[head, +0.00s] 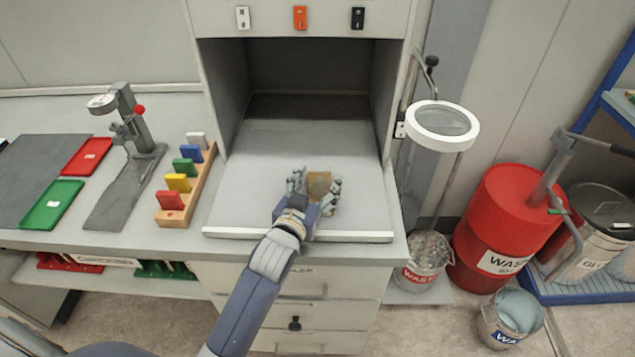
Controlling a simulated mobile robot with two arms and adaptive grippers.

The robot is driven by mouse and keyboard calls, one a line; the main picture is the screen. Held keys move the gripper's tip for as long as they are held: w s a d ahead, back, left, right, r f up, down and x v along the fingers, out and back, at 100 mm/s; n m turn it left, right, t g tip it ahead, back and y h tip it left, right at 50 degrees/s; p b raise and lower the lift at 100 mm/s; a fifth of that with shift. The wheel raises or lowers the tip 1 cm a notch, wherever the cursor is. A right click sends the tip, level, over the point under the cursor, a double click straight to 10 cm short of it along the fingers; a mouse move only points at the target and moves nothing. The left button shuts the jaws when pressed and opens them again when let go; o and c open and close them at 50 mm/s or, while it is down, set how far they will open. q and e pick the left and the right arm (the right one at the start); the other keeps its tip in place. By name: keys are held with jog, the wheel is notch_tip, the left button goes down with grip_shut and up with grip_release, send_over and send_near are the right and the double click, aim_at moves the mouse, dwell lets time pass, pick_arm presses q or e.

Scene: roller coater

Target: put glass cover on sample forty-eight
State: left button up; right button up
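My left gripper (316,187) is over the front part of the grey bench surface inside the hood (255,170). Its fingers are spread to either side of a small tan square (320,174). A greyish round piece (318,187) shows in front of or on that square. It may be the glass cover, but it is too small to be sure. The fingers are close to its sides, and I cannot tell whether they touch or grip it. No number forty-eight is readable. My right gripper is not in view.
Left of the hood stand a rack of coloured blocks (190,200), a grey stand (130,140), and red (86,156) and green (51,204) trays. A ring magnifier (440,124) hangs at right. Beyond it are a red waste drum (497,215) and bins. The hood surface beside the gripper is clear.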

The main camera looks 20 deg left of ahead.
pick_arm(q)
jog(key=shift+s+f, duration=0.2)
jog(key=shift+f, duration=0.55)
jog(key=shift+r+g, duration=0.3)
jog(key=shift+r, duration=0.2)
jog(key=s, duration=0.3)
jog(key=s+r, duration=0.1)
jog(key=s, duration=0.2)
jog(key=s+r+b, duration=0.1)
jog(key=s, duration=0.3)
jog(key=shift+a, duration=0.2)
jog(key=shift+s+r, duration=0.25)
jog(key=shift+s, duration=0.5)
